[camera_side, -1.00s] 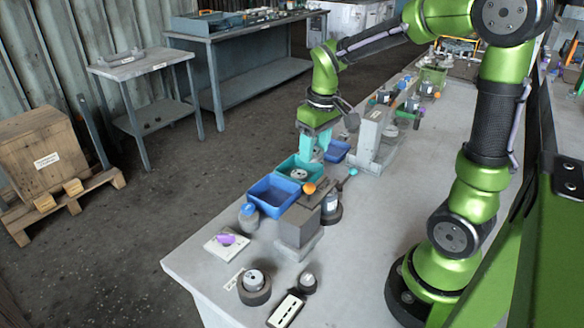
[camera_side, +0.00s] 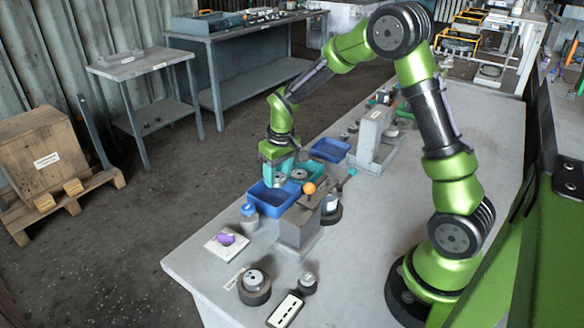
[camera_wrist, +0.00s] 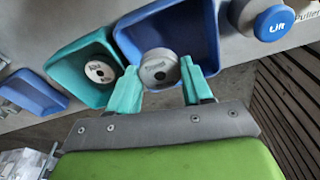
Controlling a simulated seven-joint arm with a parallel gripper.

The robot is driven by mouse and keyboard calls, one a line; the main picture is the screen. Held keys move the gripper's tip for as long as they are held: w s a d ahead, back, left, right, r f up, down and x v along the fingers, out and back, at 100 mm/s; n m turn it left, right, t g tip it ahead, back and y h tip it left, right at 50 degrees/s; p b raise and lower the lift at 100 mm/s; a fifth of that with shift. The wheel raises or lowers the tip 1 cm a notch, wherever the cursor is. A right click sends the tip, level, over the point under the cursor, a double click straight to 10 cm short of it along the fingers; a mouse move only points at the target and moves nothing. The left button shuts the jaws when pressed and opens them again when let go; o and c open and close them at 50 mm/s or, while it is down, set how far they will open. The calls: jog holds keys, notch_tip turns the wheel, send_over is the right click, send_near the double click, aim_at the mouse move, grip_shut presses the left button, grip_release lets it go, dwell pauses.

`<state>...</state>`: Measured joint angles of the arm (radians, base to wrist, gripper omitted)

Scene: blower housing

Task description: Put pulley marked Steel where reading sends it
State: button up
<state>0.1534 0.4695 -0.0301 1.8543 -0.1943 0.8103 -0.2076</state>
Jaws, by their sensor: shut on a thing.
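My gripper (camera_side: 279,184) hangs over the near blue tray (camera_side: 257,197), fingers down. In the wrist view my gripper (camera_wrist: 163,88) has its teal fingers shut on a grey round pulley (camera_wrist: 159,66). The pulley has a centre hole and a label too blurred to read surely. It appears over the near blue tray (camera_wrist: 207,22); its exact height is unclear. The teal tray (camera_wrist: 62,68) beside it holds another pulley (camera_wrist: 100,72) with a pale marked face. A second blue tray (camera_wrist: 30,90) lies beyond the teal one, and it also shows in the side view (camera_side: 329,150).
A grey block stand (camera_side: 298,228) with an orange ball (camera_side: 309,188) stands right of the trays.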

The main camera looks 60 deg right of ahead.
jog(key=shift+f, duration=0.5)
jog(key=o, duration=1.2)
jog(key=shift+o, duration=0.2)
notch_tip(320, 180, up, 17)
jog(key=s, duration=0.2)
jog(key=shift+a, duration=0.2)
jog(key=shift+w+f, duration=0.1)
jog(key=shift+f, duration=0.05)
jog(key=s+a+r+m+t+y, duration=0.1)
jog(key=s+a+t, duration=0.2)
jog(key=s+a, duration=0.2)
jog(key=s+a+r+t+y, duration=0.1)
jog(key=s+a, duration=0.4)
jog(key=s, duration=0.7)
jog(key=shift+s+a+r+m+t, duration=0.2)
jog(key=shift+a+r+m+t, duration=0.15)
jog(key=shift+t, duration=0.55)
